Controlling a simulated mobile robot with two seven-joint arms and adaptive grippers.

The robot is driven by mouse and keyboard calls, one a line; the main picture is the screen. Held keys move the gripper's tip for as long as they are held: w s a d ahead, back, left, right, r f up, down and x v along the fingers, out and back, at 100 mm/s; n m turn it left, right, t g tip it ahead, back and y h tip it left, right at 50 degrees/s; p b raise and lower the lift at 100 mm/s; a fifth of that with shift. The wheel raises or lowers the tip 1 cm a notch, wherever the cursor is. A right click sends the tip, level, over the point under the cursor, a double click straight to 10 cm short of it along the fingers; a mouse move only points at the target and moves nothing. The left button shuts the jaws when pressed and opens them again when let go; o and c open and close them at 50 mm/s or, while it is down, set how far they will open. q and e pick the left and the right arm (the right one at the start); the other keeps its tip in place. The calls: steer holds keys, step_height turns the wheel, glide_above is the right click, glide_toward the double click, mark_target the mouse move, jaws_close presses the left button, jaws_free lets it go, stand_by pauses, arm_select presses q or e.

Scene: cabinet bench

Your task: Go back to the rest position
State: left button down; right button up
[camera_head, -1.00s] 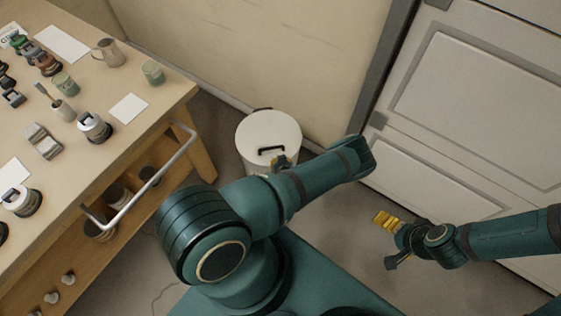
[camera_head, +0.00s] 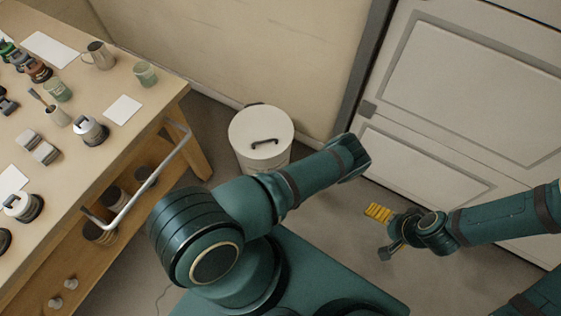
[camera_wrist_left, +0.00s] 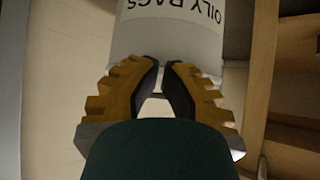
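My left arm (camera_head: 310,180) reaches across the middle of the head view, and its gripper is hidden there. In the left wrist view my left gripper (camera_wrist_left: 165,64) has its two yellow-ridged fingers apart with a gap between them, and no object shows in it. A white bin lettered "OILY RAGS" (camera_wrist_left: 165,38) shows upside down beyond the fingertips. My right gripper (camera_head: 378,212) hangs in front of the pale cabinet at the right of the head view, seen side-on, so its opening cannot be judged. Nothing shows in it.
The lidded white bin (camera_head: 262,128) stands on the floor between the wooden bench (camera_head: 150,98) and the pale cabinet (camera_head: 470,80). The bench holds mugs, cards and several small items. A metal rail (camera_head: 150,185) runs along its side. Bare floor lies around the right gripper.

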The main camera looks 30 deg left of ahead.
arm_select(q)
steer(key=shift+s+d, duration=0.1)
steer(key=shift+d, duration=0.05)
steer(key=s+d+r+m+g+h, duration=0.1)
steer(key=s+d+r+m+h, duration=0.1)
steer(key=d+r, duration=0.4)
steer(key=s+d+r+m+g+h, duration=0.2)
steer(key=d+r+h, duration=0.3)
steer(key=r, duration=0.8)
steer(key=s+d+r+m+g+h, duration=0.1)
steer(key=s+d+r+m+h, duration=0.2)
steer(key=d+r, duration=0.4)
step_height(320, 180, up, 2)
steer(key=shift+s+d+r+m+g+h, duration=0.15)
steer(key=shift+s+r+m+g+h, duration=0.1)
steer(key=shift+m+g+h, duration=0.25)
